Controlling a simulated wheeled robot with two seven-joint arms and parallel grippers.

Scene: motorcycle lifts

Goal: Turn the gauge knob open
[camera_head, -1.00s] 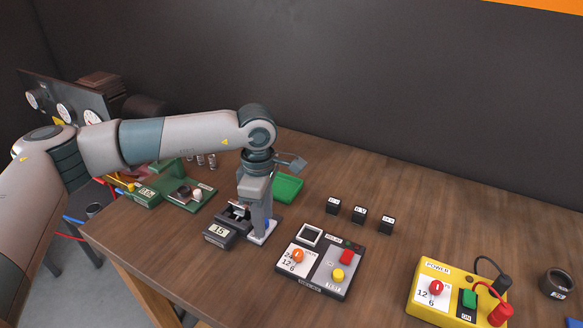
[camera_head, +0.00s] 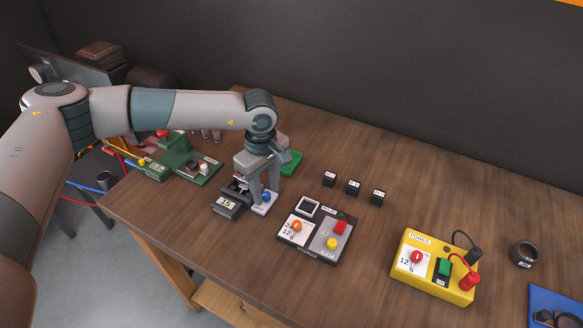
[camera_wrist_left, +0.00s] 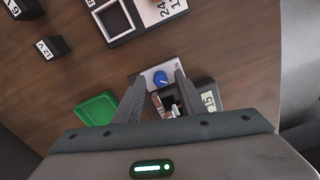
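The gauge knob is a small blue knob (camera_head: 266,197) on a white plate (camera_head: 260,210) beside a dark gauge with a display reading 15 (camera_head: 226,205). My left gripper (camera_head: 265,190) is over the plate, pointing down, with a finger on either side of the knob. In the left wrist view the blue knob (camera_wrist_left: 160,79) lies between the tips of the open gripper (camera_wrist_left: 160,77), with gaps visible beside it. I cannot tell whether the tips reach down to the knob's height. The gauge (camera_wrist_left: 208,98) sits right of the fingers there. My right gripper is not in view.
A panel with orange and yellow knobs (camera_head: 314,259) stands just right of the gripper. A green device (camera_head: 193,172) is to the left and a green tray (camera_head: 291,162) behind. Small black blocks (camera_head: 353,188) and a yellow power box (camera_head: 405,276) are further right.

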